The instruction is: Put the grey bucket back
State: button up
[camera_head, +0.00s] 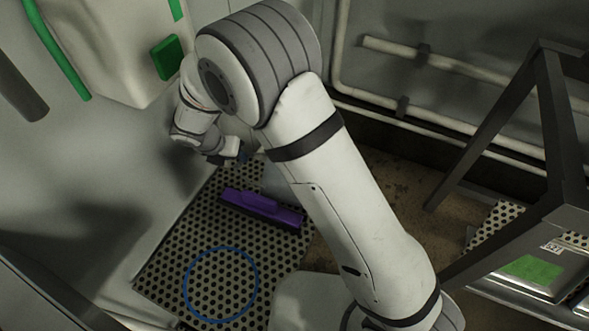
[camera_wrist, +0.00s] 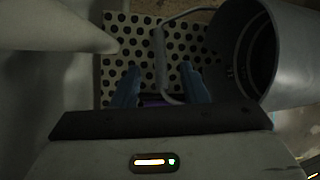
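The grey bucket (camera_wrist: 291,45) is at the right of the wrist view, seemingly on its side, with its dark mouth facing left. Its thin grey handle (camera_wrist: 160,45) loops out to the left. My gripper (camera_wrist: 160,68) is open, its two blue fingers apart, with part of the handle showing between them. I cannot tell whether they touch it. In the head view my gripper (camera_head: 240,156) is low at the far end of the plate, and the bucket (camera_head: 277,180) is mostly hidden behind my arm. A blue ring (camera_head: 220,247) marks the plate's near part.
A purple tool (camera_head: 262,206) lies on the perforated plate (camera_head: 165,275), between the bucket and the ring. A pale wall or vessel side rises at the left. A dark metal frame (camera_head: 552,110) stands at the right, with pipes (camera_head: 440,63) behind. The ring's inside is clear.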

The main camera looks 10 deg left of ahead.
jog(key=b+x, duration=0.1)
jog(key=x, duration=0.6)
jog(key=shift+s+f+b, duration=0.1)
jog(key=shift+f+b, duration=0.05)
jog(key=shift+b, duration=0.2)
jog(key=shift+c, duration=0.3)
grip_shut()
